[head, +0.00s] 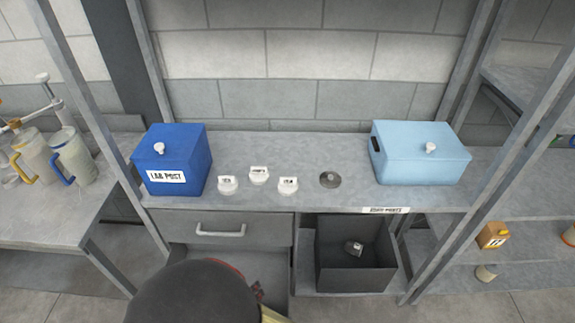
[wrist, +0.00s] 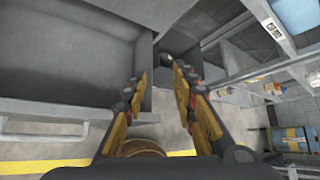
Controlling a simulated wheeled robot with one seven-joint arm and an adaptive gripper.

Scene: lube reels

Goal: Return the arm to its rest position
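My gripper (wrist: 160,76) shows in the wrist view with its two yellow-and-black fingers apart and nothing between them. In the head view, a dark rounded part of my arm (head: 190,292) fills the bottom left of centre, in front of the drawer unit. Red and yellow bits of the gripper show at its right edge, and its fingertips are mostly hidden there. The gripper is apart from the items on the bench.
The grey bench (head: 300,197) carries a dark blue box (head: 178,165), a light blue box (head: 420,155), three small white items and a grey disc (head: 330,179). Below are a drawer (head: 220,228) and an open dark bin (head: 345,279) holding a small metal item (head: 353,248). Upright posts flank the bench.

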